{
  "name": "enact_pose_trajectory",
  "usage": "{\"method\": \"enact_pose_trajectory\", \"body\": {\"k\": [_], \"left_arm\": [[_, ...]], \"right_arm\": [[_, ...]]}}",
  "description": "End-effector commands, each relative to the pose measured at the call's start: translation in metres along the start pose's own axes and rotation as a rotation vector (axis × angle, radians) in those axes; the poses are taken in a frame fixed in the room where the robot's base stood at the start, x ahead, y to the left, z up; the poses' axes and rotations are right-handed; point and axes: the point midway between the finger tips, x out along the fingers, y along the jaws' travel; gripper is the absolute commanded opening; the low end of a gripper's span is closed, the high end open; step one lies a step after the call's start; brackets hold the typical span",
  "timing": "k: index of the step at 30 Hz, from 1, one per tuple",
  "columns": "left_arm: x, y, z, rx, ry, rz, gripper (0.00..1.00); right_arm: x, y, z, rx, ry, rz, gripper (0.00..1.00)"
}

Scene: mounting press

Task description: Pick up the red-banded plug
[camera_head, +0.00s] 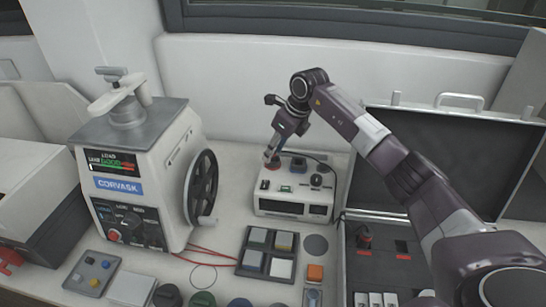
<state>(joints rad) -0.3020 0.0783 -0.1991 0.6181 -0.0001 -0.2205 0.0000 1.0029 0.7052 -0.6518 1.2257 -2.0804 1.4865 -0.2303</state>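My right gripper (273,152) reaches down from the upper right over the back left part of a white box-shaped unit (290,208). A small reddish piece (271,163) shows right at its fingertips; it may be the red-banded plug, but it is too small to tell. I cannot tell whether the fingers are closed on it. My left gripper is out of view.
A large press with a handwheel (203,187) stands left of the unit. The open case (440,160) is at the right, partly behind my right arm.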

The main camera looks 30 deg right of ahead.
Motion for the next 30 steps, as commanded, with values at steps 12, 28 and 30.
{"method": "enact_pose_trajectory", "body": {"k": [12, 28, 30], "left_arm": [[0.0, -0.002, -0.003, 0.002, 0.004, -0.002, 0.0], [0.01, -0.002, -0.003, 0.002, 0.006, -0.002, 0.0], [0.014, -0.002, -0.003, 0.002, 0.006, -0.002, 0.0]], "right_arm": [[-0.001, 0.0, 0.0, 0.0, -0.001, 0.0, 0.0], [-0.03, -0.001, 0.013, 0.0, -0.006, -0.003, 0.0], [-0.043, -0.002, 0.019, -0.001, -0.007, -0.004, 0.0]]}}
